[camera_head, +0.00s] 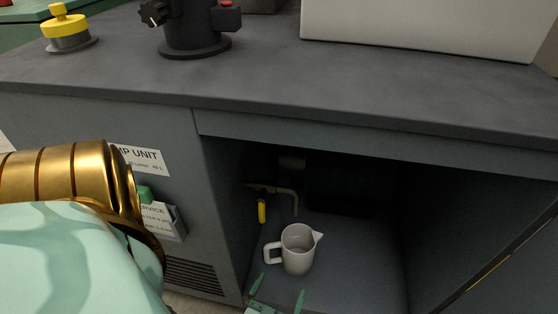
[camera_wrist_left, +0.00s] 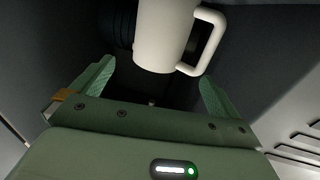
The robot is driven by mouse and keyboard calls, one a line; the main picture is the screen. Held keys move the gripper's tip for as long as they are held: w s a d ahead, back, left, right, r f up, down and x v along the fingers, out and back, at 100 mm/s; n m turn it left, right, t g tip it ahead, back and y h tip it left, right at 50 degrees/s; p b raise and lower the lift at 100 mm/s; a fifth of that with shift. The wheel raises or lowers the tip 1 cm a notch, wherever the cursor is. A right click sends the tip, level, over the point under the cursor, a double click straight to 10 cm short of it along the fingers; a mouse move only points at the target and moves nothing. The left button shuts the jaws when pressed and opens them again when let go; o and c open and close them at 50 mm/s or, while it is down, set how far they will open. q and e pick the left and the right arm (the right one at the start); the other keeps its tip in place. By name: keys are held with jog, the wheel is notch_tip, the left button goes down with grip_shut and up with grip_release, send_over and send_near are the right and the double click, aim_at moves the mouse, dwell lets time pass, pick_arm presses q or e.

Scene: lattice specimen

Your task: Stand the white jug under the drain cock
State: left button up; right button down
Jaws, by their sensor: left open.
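The white jug (camera_head: 297,252) stands upright on the floor of the open cabinet bay, handle to the left and lip to the right. The drain cock (camera_head: 285,191) is a bent pipe with a yellow lever (camera_head: 262,212). Its downturned end shows just above the jug's mouth in the head view; I cannot tell whether it is directly over it. My left gripper (camera_head: 278,291) is open and empty, in front of the jug, its two green fingers apart. In the left wrist view the jug (camera_wrist_left: 163,38) appears beyond the fingers, its handle to the right. My right gripper is out of view.
The bay has a side wall (camera_head: 222,190) on the left, a dark interior and a worktop (camera_head: 250,85) overhead. A yellow-topped fitting (camera_head: 66,28) and a black device (camera_head: 192,30) stand on the worktop. Free floor lies right of the jug.

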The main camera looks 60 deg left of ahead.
pick_arm(q)
jog(key=s+d+r+m+g+h, duration=0.1)
jog(key=s+d+r+m+h, duration=0.1)
jog(key=d+m+h, duration=0.45)
jog(key=s+d+r+m+g+h, duration=0.1)
jog(key=s+d+r+m+h, duration=0.2)
jog(key=d+h, duration=0.7)
jog(key=s+a+r+m+g+y, duration=0.4)
jog(key=s+a+r+g+y, duration=0.1)
jog(key=s, duration=0.6)
jog(key=a+r+g, duration=0.1)
jog(key=g, duration=0.1)
jog(key=shift+a+r+g, duration=0.2)
jog(key=shift+a+g, duration=0.05)
jog(key=shift+g, duration=0.15)
jog(key=shift+m+y, duration=0.25)
